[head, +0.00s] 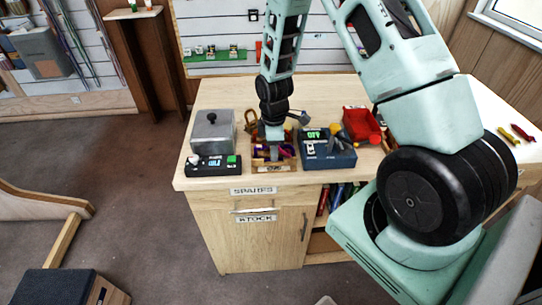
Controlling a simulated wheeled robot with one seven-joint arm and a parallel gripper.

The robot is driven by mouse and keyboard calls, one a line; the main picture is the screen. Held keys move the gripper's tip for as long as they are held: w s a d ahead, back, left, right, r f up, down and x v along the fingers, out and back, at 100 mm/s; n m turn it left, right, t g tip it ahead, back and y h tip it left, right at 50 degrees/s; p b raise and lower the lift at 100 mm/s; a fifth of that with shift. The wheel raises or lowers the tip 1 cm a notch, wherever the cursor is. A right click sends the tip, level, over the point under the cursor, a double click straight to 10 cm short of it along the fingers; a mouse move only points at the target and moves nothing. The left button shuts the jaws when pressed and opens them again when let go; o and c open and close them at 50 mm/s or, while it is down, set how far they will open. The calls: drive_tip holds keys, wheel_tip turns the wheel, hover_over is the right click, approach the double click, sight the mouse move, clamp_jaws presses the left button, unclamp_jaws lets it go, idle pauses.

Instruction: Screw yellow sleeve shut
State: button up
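My gripper (274,150) points down over a small wooden tray (262,163) near the front edge of the workbench. The tray holds small coloured parts, with orange and purple showing beside the gripper. The fingertips are small and partly merged with these parts, so I cannot tell whether they are open or shut on something. A gold-brown carabiner-like loop (251,118) stands just behind and left of the gripper. I cannot make out a yellow sleeve on it or in the tray.
A grey box with a black knob (212,130) and a black device with a display (213,165) stand left of the tray. The bench top (225,95) is clear at the back left.

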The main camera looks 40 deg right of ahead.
drive_tip(key=shift+s+a, duration=0.6)
drive_tip(key=shift+s, duration=0.3)
idle(0.4)
drive_tip(key=shift+r, duration=0.2)
drive_tip(key=shift+r+p, duration=1.05)
drive_tip(key=shift+r, duration=0.2)
drive_tip(key=shift+w+d, duration=0.6)
drive_tip(key=shift+w, duration=0.3)
drive_tip(key=shift+d+f+b, duration=0.2)
drive_tip(key=shift+f+b, duration=0.75)
drive_tip(key=shift+f, duration=0.5)
drive_tip(key=shift+s+a, duration=0.65)
drive_tip(key=shift+s, duration=0.35)
